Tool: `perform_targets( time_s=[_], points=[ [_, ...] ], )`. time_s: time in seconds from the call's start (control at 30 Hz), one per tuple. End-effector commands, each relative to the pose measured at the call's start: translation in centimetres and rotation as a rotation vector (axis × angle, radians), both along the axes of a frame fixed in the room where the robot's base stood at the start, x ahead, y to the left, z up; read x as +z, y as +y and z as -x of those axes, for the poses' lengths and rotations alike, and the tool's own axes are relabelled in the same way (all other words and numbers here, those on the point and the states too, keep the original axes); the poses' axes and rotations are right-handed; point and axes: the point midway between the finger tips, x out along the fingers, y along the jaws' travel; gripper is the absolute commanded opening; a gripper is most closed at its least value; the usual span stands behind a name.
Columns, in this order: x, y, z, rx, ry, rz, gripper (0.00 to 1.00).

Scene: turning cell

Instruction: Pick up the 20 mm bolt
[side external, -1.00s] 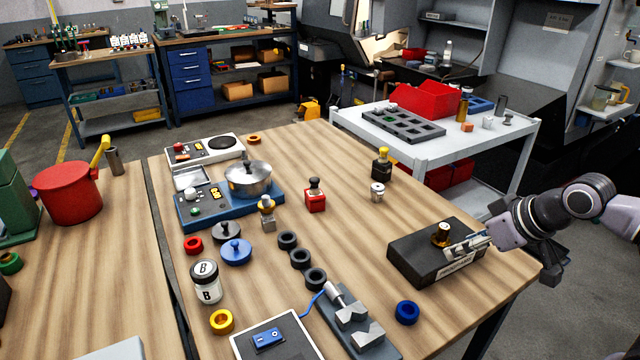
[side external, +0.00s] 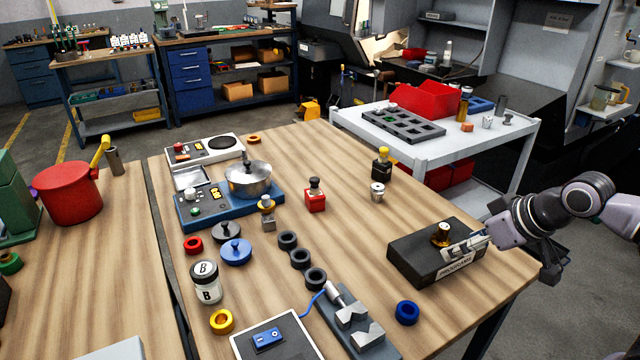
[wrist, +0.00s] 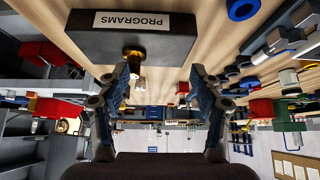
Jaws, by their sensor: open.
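A small brass-coloured piece with a pale top (side external: 441,233) stands on the black box labelled PROGRAMS (side external: 416,265); I cannot tell for sure whether it is the 20 mm bolt. In the wrist view, which is upside down, the brass piece (wrist: 133,53) shows below the box (wrist: 110,42). My gripper (side external: 468,243) is at the right end of the box, close to the brass piece. In the wrist view my gripper (wrist: 160,75) has its fingers spread wide, with nothing held between them. The brass piece appears nearer the left finger there.
A blue ring (side external: 407,312) lies in front of the box. A small metal cylinder (side external: 377,192) and a black bottle with a yellow cap (side external: 381,163) stand behind it. A grey cart (side external: 483,137) carries a red bin and small parts. The table between has bare wood.

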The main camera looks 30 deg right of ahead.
Motion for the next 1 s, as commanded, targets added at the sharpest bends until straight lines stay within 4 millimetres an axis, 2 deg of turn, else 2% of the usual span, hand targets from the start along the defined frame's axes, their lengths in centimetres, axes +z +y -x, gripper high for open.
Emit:
perform_targets(
  time_s=[0.17,0.4,0.6,0.8,1.0],
  points=[
    [2.3,0.8,-2.4,0.015,0.015,-0.003,0.65],
    [6.7,3.4,-9.0,0.043,0.060,-0.009,0.65],
    [8.9,6.4,-14.8,0.066,0.098,-0.010,0.65],
    [9.6,10.1,-20.5,0.088,0.135,-0.006,0.65],
    [8.9,14.5,-25.8,0.107,0.170,-0.001,0.65]
  ],
)
